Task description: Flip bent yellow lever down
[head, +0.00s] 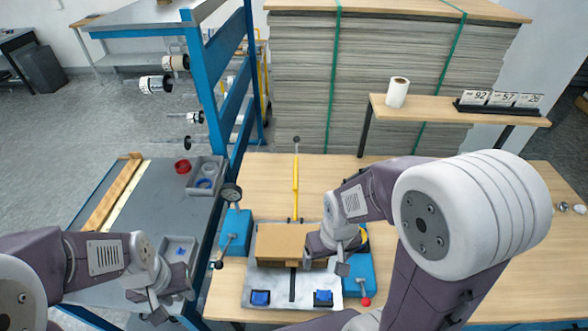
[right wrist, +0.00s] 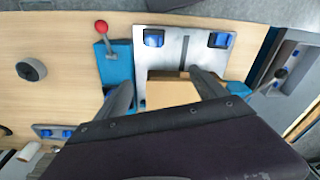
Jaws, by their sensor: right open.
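The yellow lever (head: 295,178) stands upright behind the press plate in the head view, with a dark knob (head: 296,140) at its top. A brown block (head: 280,243) lies on the grey metal plate (head: 262,296) in front of it; the block also shows in the right wrist view (right wrist: 172,94). My right gripper (head: 325,264) is open at the block's right part, and its fingers (right wrist: 165,92) spread either side of the block in the wrist view. Contact cannot be told. My left gripper (head: 158,308) hangs over the grey side bench, away from the lever; its jaws are unclear.
A blue rack (head: 222,90) stands left. A small shelf (head: 460,112) holds a white roll (head: 397,92). A grey bin (head: 205,176) sits on the side bench.

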